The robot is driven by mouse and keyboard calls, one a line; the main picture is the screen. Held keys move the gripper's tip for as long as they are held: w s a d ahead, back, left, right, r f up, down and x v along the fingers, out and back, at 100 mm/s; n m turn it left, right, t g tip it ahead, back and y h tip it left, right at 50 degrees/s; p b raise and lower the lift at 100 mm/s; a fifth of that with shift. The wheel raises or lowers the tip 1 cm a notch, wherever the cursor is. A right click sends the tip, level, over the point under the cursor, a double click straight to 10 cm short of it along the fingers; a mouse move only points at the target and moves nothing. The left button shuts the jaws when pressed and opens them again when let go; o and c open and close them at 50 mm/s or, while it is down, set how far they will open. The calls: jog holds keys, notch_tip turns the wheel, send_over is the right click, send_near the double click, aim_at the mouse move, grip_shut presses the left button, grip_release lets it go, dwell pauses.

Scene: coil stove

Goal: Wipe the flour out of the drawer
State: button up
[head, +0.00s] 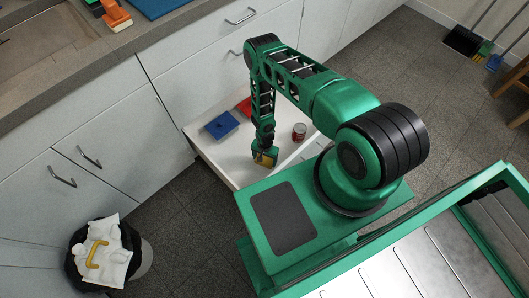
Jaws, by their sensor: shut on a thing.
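The drawer (225,155) is pulled out from the white cabinet, and its pale inside shows from above. My gripper (265,155) points down into its near part. It is shut on a small yellow thing that looks like a sponge (264,161), low over or on the drawer floor; I cannot tell if they touch. Flour cannot be made out against the pale drawer floor.
A bin (139,262) with a white bag stands at lower left. A counter (60,75) runs above the cabinets.

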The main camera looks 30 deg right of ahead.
notch_tip(320, 180, up, 2)
jog(key=shift+r, duration=0.25)
notch_tip(320, 180, up, 2)
jog(key=shift+a+r, duration=0.15)
jog(key=shift+r, duration=1.6)
